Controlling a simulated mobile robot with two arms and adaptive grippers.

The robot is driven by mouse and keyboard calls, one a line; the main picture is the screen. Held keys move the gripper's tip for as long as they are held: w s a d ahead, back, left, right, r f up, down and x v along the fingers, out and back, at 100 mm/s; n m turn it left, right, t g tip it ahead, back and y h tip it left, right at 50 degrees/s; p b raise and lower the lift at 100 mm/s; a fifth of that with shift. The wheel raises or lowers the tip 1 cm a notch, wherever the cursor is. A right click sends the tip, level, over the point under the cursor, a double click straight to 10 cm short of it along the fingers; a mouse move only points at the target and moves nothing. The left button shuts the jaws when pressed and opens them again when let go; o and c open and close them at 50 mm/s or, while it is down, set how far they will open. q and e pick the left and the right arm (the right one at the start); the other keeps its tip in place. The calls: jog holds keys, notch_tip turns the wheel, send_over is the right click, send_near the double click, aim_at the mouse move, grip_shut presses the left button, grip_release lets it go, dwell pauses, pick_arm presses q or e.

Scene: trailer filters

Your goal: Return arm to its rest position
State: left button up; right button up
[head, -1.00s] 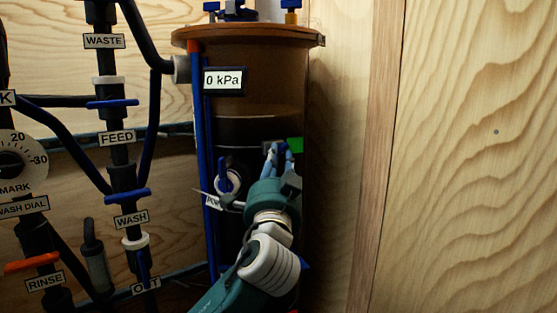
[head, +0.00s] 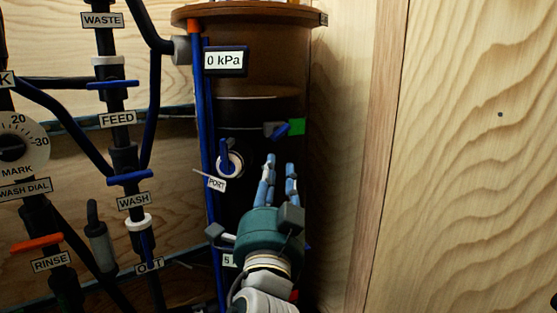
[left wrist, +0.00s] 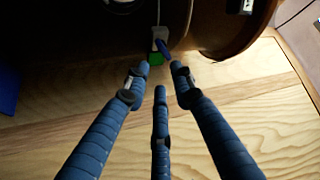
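My left gripper (head: 280,164) is in front of the brown filter vessel (head: 262,88) in the head view, its blue fingers pointing up. Its fingers are apart with nothing between them. In the left wrist view my left gripper (left wrist: 160,74) shows three spread, empty fingers. A small valve with a blue handle (head: 283,130) is on the vessel above the fingertips, with a green tag (head: 297,127) beside it. The valve (left wrist: 162,43) and green tag (left wrist: 155,59) also show ahead of the fingers in the left wrist view. My right gripper is not in view.
Black pipes with blue handles and labels, such as WASH (head: 134,201) and FEED (head: 117,119), stand on the left. A PORT valve (head: 231,163) is on the vessel, left of my gripper. A gauge reads 0 kPa (head: 225,60). The wooden wall (head: 470,170) on the right is bare.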

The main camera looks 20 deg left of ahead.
pick_arm(q)
jog(key=shift+s+d+f, duration=0.1)
jog(key=shift+s, duration=0.3)
jog(key=shift+d, duration=0.1)
